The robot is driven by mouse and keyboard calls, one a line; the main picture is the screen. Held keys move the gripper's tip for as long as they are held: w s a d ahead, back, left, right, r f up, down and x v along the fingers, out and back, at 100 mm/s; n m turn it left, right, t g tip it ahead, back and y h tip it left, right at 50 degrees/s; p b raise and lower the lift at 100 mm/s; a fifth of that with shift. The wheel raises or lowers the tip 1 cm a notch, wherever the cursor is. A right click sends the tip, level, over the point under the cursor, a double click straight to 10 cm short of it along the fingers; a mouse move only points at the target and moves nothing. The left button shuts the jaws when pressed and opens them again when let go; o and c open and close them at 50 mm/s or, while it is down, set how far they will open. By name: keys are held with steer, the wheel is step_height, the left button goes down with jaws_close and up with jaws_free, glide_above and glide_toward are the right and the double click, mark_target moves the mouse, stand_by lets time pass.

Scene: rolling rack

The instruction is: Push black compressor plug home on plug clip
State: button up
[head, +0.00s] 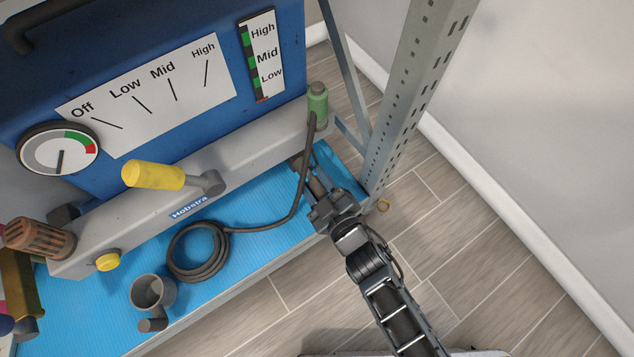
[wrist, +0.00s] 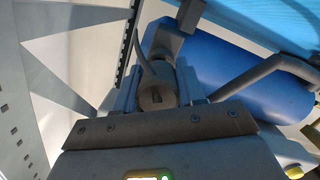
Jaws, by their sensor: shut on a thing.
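The black compressor plug (wrist: 157,94) is a dark round body with a small slot in its near end. In the wrist view it sits between the two fingers of my gripper (wrist: 160,90), which is shut on it. In the head view my gripper (head: 313,180) is at the right end of the compressor's grey bar, with a dark brownish part of the plug (head: 317,187) showing between the fingers. The plug clip is mostly hidden behind the plug and fingers; I cannot tell how deep the plug sits in it. A dark cord (wrist: 143,52) shows behind the plug.
The blue compressor (head: 225,60) stands on a blue shelf mat (head: 240,250). A coiled cord (head: 200,250) lies on it, its run rising beside a green cylinder (head: 318,103). A yellow lever (head: 153,176) and grey cup (head: 150,293) are left. A rack post (head: 410,95) stands close right.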

steer(key=shift+w+a, duration=0.1)
steer(key=shift+w, duration=0.05)
steer(key=shift+p+v, duration=0.35)
steer(key=shift+v, duration=0.55)
steer(key=shift+f, duration=0.1)
